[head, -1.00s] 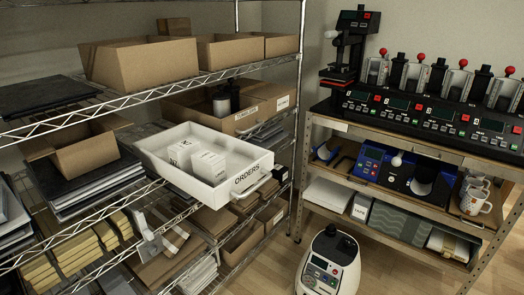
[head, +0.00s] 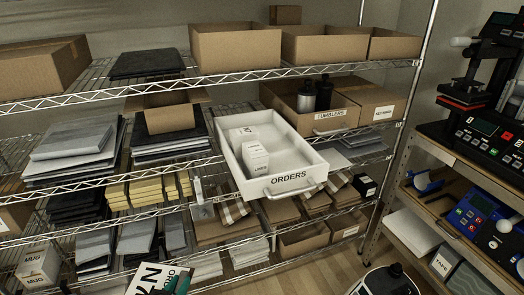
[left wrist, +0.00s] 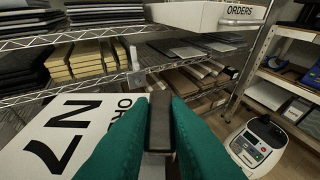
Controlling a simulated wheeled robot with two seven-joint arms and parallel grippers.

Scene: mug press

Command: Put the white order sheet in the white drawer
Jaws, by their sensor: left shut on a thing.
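The white order sheet (head: 146,279), with large black characters, shows at the bottom edge of the head view, partly cut off. It also shows at the left of the left wrist view (left wrist: 60,140), reading "N7". My left gripper (head: 177,285) has green fingers, also in the left wrist view (left wrist: 160,105), shut on the sheet by a dark grey piece between the fingertips. The white drawer (head: 235,163), labelled ORDERS, is pulled out from the wire rack, above and right of the gripper. Its front (left wrist: 190,14) shows at the top of the left wrist view. My right gripper is not in view.
Small white boxes (head: 254,159) stand inside the drawer, leaving bare floor around them. The wire rack holds folded dark cloth, yellow stacks and cardboard boxes (head: 235,48). A tumblers box (head: 335,121) stands behind the drawer. A white round machine (left wrist: 255,145) stands on the floor at right.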

